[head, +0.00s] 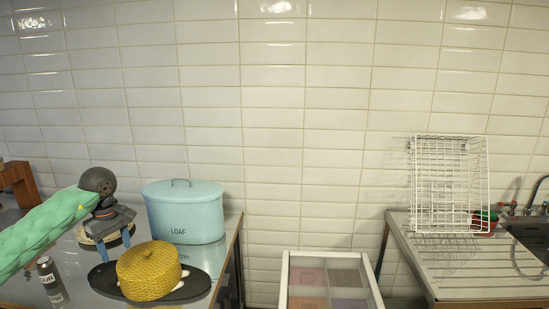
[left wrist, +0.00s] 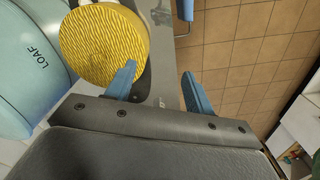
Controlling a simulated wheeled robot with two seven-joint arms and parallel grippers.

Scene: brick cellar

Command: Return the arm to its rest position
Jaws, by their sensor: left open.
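My left arm (head: 45,228), in a green sleeve, reaches in from the left of the head view over the metal table. My left gripper (head: 113,241) has blue fingers that point down, spread apart with nothing between them. It is just left of and behind a yellow woven round thing (head: 150,268). My right arm and gripper are not in view.
A light blue bin marked LOAF (head: 186,214) stands behind the yellow thing, which sits on a dark oval board (head: 196,287). A dark can (head: 46,270) stands at the left. A white glass-topped case (head: 285,285) stands at centre; a white rack (head: 450,185) is at right.

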